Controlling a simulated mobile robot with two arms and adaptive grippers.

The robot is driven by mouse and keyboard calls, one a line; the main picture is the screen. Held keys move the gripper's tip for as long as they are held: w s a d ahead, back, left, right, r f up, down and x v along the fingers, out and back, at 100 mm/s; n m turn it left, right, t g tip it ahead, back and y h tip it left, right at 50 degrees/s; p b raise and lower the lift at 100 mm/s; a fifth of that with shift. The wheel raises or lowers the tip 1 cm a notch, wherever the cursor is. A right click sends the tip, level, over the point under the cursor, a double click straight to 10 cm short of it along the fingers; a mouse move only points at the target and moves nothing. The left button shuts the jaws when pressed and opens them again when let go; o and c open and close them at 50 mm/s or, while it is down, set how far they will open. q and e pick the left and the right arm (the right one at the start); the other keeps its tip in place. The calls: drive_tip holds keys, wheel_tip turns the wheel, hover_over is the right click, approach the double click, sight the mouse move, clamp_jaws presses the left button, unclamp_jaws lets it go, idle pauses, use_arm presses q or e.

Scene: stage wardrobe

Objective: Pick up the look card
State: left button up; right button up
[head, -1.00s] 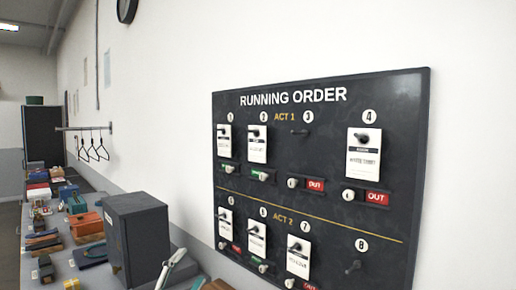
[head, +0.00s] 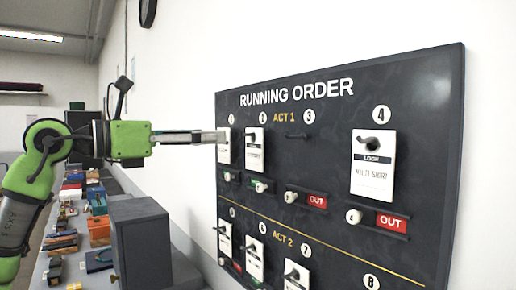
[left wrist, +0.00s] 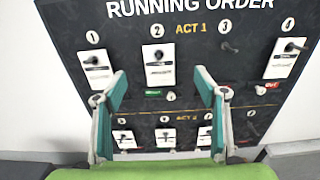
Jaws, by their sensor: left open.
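White look cards hang on pegs of the black running order board (head: 400,110). In the head view they are card 1 (head: 224,153), card 2 (head: 255,152), card 4 (head: 374,180), card 5 (head: 224,241), card 6 (head: 252,259) and card 7 (head: 296,279). Pegs 3 and 8 bear no card. My left gripper (head: 221,137) is open and empty; its fingertips overlap card 1 in the head view. In the left wrist view, card 2 (left wrist: 158,68) shows between the open fingers (left wrist: 161,77), beyond their tips. Contact is not visible. My right gripper is out of view.
Sliders with red OUT (head: 391,223) or green labels sit below the pegs. A grey box (head: 140,240) and a long table of wardrobe goods stand at the left, below my left arm. The space before the board's right side is clear.

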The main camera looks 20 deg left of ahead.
sight(247, 134)
use_arm(q)
drive_tip(key=p+x, duration=0.1)
drive_tip(key=x, duration=0.4)
drive_tip(key=shift+r, duration=0.1)
drive_tip(key=shift+w+d+p, duration=0.3)
drive_tip(key=shift+w+d, duration=0.05)
drive_tip(key=shift+w, duration=0.05)
drive_tip(key=p+x, duration=0.2)
drive_tip(key=x, duration=0.2)
drive_tip(key=shift+w+r+p, duration=0.15)
drive_tip(key=shift+w+p, duration=0.1)
drive_tip(key=shift+p, duration=0.1)
drive_tip(key=shift+w+d, duration=0.25)
drive_tip(key=shift+w, duration=0.1)
drive_tip(key=shift+s+a, duration=0.1)
drive_tip(key=shift+c, duration=0.3)
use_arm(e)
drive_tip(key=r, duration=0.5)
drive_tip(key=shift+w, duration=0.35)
use_arm(q)
drive_tip(key=c, duration=0.8)
